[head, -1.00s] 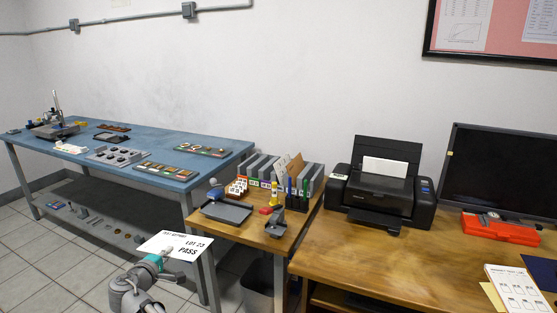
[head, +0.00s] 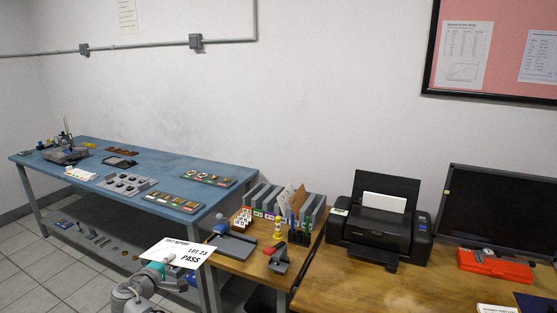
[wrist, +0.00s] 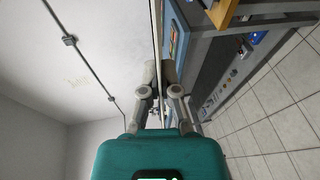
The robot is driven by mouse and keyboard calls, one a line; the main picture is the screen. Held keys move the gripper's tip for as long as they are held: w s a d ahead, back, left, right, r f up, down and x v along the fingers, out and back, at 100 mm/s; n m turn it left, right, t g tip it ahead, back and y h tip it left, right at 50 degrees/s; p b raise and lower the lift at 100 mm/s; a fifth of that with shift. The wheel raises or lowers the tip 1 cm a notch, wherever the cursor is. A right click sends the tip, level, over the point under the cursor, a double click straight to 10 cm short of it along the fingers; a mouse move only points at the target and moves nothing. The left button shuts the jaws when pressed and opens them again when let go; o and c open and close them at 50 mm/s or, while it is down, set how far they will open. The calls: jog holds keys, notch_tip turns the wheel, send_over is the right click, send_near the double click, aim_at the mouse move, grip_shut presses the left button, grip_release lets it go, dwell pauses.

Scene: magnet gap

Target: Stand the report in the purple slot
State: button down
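The report is a white sheet (head: 180,252) marked "LOT 23 PASS", held out in front of the small wooden table in the head view. My gripper (head: 167,261) is shut on its near edge. In the wrist view my gripper's fingers (wrist: 160,88) pinch the report (wrist: 156,30), seen nearly edge-on as a thin strip. The grey slotted file holder (head: 316,209) stands at the back of the wooden table, against the wall.
A printer (head: 378,222) stands to the right, and a blue workbench (head: 165,160) to the left.

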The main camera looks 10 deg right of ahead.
notch_tip(320, 180, up, 7)
jog(key=p, duration=0.5)
jog(key=shift+p, duration=0.4)
